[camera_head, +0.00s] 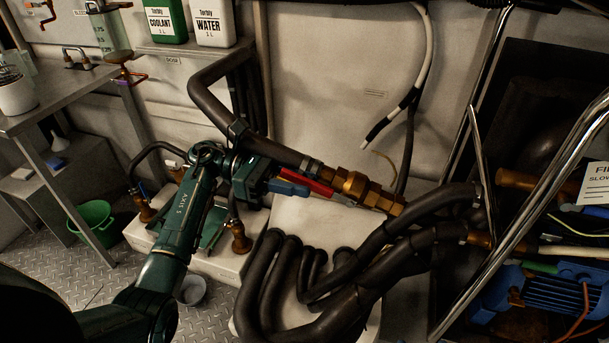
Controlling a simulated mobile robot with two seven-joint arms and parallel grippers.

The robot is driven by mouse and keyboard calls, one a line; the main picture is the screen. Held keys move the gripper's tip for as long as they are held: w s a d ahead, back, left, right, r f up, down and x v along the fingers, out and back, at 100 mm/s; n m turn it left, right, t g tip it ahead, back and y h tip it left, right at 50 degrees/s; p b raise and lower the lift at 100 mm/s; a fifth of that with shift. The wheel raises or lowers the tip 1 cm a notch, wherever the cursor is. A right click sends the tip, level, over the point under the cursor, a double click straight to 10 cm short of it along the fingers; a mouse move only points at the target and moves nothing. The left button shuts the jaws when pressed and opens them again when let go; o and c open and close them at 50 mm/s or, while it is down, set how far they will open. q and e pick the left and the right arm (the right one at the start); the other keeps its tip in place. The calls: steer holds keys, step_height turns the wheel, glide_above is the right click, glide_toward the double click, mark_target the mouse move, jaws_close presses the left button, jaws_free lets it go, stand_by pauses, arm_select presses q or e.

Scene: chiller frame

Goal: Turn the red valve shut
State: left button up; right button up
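The red valve handle (320,188) shows as a flat red lever at the brass valve fitting (354,184), in line with a thick dark insulated pipe (270,148). The lever lies roughly along the pipe, and its left end is partly hidden by my gripper. My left gripper (293,184), with blue finger parts on a dark green arm, is at the left end of the lever, just below the pipe. I cannot tell whether its fingers are closed on the lever or only beside it. My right gripper is not in view.
Thick black hoses (290,270) curve below the valve. A shiny metal rail (530,210) crosses the right side, near a blue finned unit (555,290). A metal table (50,95) and a green bucket (93,222) stand at the left. Coolant (165,20) and water (212,24) containers sit on a shelf.

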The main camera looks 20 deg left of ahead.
arm_select(q)
steer(key=shift+d, duration=0.65)
steer(key=shift+c, duration=0.5)
jaws_close()
